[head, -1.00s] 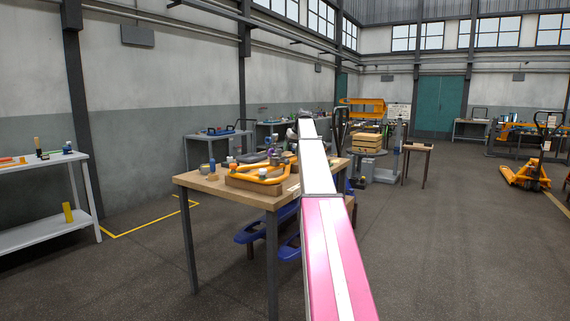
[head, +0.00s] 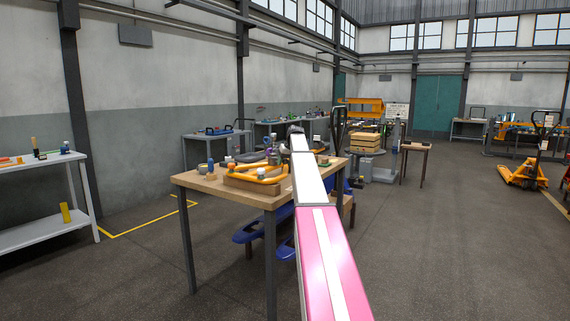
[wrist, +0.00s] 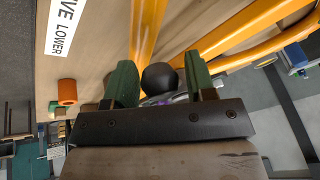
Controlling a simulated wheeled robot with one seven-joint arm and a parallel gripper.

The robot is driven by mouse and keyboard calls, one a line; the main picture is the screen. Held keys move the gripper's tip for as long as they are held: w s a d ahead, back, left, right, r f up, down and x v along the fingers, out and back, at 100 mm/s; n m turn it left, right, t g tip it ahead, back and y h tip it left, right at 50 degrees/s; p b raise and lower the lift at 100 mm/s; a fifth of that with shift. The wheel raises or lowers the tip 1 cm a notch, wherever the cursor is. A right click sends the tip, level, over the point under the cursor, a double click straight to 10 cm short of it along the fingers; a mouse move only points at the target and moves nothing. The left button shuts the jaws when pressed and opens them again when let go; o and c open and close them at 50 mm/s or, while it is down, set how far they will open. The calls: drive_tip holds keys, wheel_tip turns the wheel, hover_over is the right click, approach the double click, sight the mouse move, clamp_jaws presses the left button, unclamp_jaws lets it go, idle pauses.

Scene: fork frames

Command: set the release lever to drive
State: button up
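In the wrist view a round black knob (wrist: 159,78) sits between the two green fingers of my gripper (wrist: 160,84). The fingers stand apart, with a gap on each side of the knob, so my gripper is open. Orange handle bars (wrist: 235,38) run beyond and to the right of the knob. A white label (wrist: 62,24) at upper left shows "VE LOWER", its start cut off. In the head view the orange handle (head: 256,177) lies on the wooden workbench (head: 213,185). The lever's setting cannot be read, and the knob is not clear in the head view.
An orange cylinder (wrist: 67,92) stands left of the fingers in the wrist view. Small bottles and tools share the bench top. Blue forks (head: 252,229) lie under the bench.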

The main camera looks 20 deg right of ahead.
clamp_jaws()
drive_tip(key=d+n, duration=0.1)
drive_tip(key=w+d+n, duration=0.1)
drive_tip(key=w+d+n+y, duration=0.1)
drive_tip(key=d, duration=0.1)
drive_tip(key=shift+g, duration=0.4)
drive_tip(key=shift+w+d+n+y, duration=0.25)
drive_tip(key=shift+d+n, duration=0.2)
drive_tip(key=shift+n, duration=0.55)
drive_tip(key=shift+g, duration=0.3)
drive_tip(key=shift+o, duration=1.8)
unclamp_jaws()
drive_tip(key=shift+s, duration=0.1)
drive_tip(key=shift+r, duration=0.1)
drive_tip(key=v, duration=1)
drive_tip(key=shift+d+r, duration=0.2)
drive_tip(key=shift+r, duration=0.05)
drive_tip(key=shift+s+d, duration=0.1)
drive_tip(key=shift+s, duration=0.1)
